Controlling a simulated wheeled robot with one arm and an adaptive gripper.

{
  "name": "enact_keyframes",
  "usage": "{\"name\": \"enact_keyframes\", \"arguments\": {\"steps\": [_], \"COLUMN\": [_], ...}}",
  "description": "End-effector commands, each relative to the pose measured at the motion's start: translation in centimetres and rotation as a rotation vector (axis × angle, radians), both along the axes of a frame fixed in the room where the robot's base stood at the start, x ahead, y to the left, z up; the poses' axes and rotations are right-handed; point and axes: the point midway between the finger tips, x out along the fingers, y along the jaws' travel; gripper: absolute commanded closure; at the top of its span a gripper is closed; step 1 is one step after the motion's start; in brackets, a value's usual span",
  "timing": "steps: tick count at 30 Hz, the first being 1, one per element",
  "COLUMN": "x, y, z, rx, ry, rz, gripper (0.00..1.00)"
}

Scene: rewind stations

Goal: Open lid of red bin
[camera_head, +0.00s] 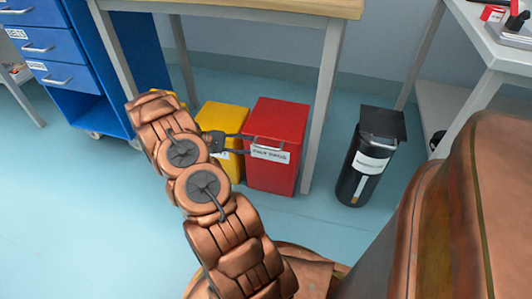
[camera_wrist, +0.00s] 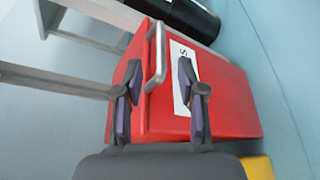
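The red bin (camera_head: 277,125) stands on the floor under the table, with a flat red lid, a metal bar handle (camera_head: 267,142) at its front top edge and a white label below it. The lid looks closed. My gripper (camera_head: 246,144) is at the bin's front left, near the handle. In the wrist view the red bin (camera_wrist: 225,105) lies beyond the fingers, and the handle (camera_wrist: 156,55) shows above and between the fingertips. My gripper (camera_wrist: 156,75) is open with nothing between its fingers; the handle appears beyond the tips.
A yellow bin (camera_head: 222,120) stands directly left of the red bin, partly behind my arm. A table leg (camera_head: 322,110) rises close at the red bin's right. A black bin (camera_head: 370,155) stands further right. Blue drawers (camera_head: 50,45) are at the left. Open floor lies in front.

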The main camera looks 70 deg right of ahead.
Motion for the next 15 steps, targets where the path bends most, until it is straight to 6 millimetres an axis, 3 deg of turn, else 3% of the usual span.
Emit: {"name": "enact_keyframes", "arguments": {"steps": [5,15], "x": [-1.1,-5.3], "y": [-0.6,-2.5], "z": [-0.6,-1.7], "rx": [-0.002,-0.002], "ry": [0.003,0.005], "rz": [-0.002,-0.003], "gripper": [0.61,0.61]}}
